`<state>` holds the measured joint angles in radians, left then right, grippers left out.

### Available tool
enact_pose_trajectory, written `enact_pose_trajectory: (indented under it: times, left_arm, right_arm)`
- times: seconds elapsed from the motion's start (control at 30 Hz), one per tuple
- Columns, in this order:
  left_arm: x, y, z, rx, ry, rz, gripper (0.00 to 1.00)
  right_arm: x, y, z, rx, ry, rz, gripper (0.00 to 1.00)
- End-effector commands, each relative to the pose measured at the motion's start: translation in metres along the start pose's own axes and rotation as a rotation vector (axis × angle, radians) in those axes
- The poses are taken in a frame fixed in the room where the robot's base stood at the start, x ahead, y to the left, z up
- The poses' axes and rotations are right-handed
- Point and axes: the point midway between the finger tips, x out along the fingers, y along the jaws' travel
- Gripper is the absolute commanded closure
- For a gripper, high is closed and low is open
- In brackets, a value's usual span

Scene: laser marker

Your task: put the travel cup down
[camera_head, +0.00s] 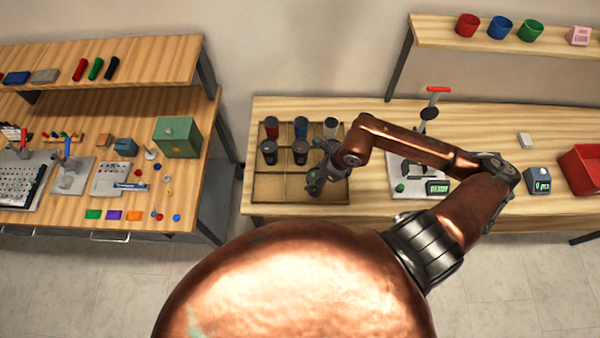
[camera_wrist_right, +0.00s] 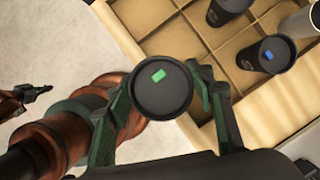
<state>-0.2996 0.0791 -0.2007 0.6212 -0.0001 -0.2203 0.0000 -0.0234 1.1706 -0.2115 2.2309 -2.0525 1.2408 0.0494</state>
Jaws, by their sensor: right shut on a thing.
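The travel cup (camera_wrist_right: 162,100) is dark with a black lid bearing a green mark, seen from above in the right wrist view. My right gripper (camera_wrist_right: 164,84) is shut on it, one finger on each side. In the head view my right gripper (camera_head: 319,176) is over the right part of the divided tray (camera_head: 268,193); the held cup is hard to make out there. In the wrist view the cup overlaps the tray's edge, and its base is hidden.
The front left compartment looks empty. The laser marker (camera_head: 420,150) stands right of the tray, with a red bin (camera_head: 582,170) farther right.

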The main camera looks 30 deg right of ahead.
Motion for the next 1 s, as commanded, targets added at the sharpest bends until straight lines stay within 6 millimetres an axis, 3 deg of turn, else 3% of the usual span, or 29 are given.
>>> enact_pose_trajectory:
  times: [0.1, 0.3, 0.4, 0.6, 0.8, 1.0]
  left_arm:
    - [-0.009, 0.0, -0.003, 0.0, 0.003, 0.0, 1.0]
    - [-0.013, 0.0, -0.003, 0.0, 0.003, 0.0, 1.0]
    - [-0.015, 0.0, -0.003, 0.0, 0.003, 0.0, 1.0]
    - [-0.016, -0.001, -0.003, 0.0, 0.003, 0.0, 1.0]
    - [-0.026, -0.001, -0.003, 0.0, 0.002, 0.0, 1.0]
    - [-0.026, -0.001, -0.003, -0.001, 0.001, -0.001, 1.0]
  right_arm:
    - [0.019, -0.011, 0.024, 0.002, -0.006, 0.004, 0.61]
    - [0.064, -0.024, 0.031, 0.003, 0.0, 0.004, 0.61]
    - [0.077, -0.028, 0.034, 0.001, -0.002, 0.002, 0.61]
    - [0.093, -0.032, 0.037, 0.0, 0.001, 0.003, 0.61]
    - [0.116, -0.032, 0.028, 0.001, 0.0, 0.003, 0.61]
    - [0.121, -0.033, 0.025, -0.002, 0.0, 0.002, 0.61]
